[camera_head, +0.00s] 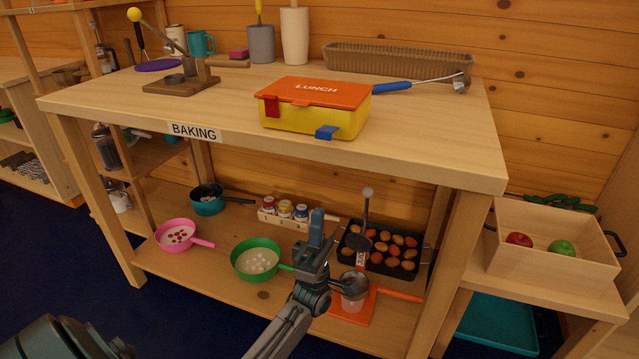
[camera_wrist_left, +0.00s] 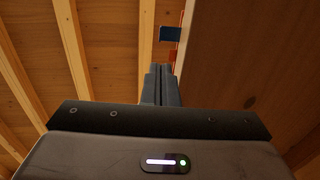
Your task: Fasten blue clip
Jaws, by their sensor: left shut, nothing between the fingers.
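A yellow lunch box with an orange lid (camera_head: 314,92) stands near the front edge of the table, its lid down. Its blue clip (camera_head: 327,132) juts outward from the lower front, to the right, clear of the lid. The red clip (camera_head: 272,107) lies flat against the front at the left, from the lid down. My left gripper (camera_head: 317,222) is shut and empty, fingers pointing up, below and in front of the tabletop. In the left wrist view the blue clip (camera_wrist_left: 170,34) shows just beyond the fingertips (camera_wrist_left: 160,70), apart from them. My right gripper is not in view.
The tabletop edge (camera_head: 420,170) overhangs a lower shelf. On that shelf are a green pan (camera_head: 256,260), a pink pan (camera_head: 176,236) and an egg tray (camera_head: 379,250). A blue-handled utensil (camera_head: 392,87) lies behind the box. The table's right front is clear.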

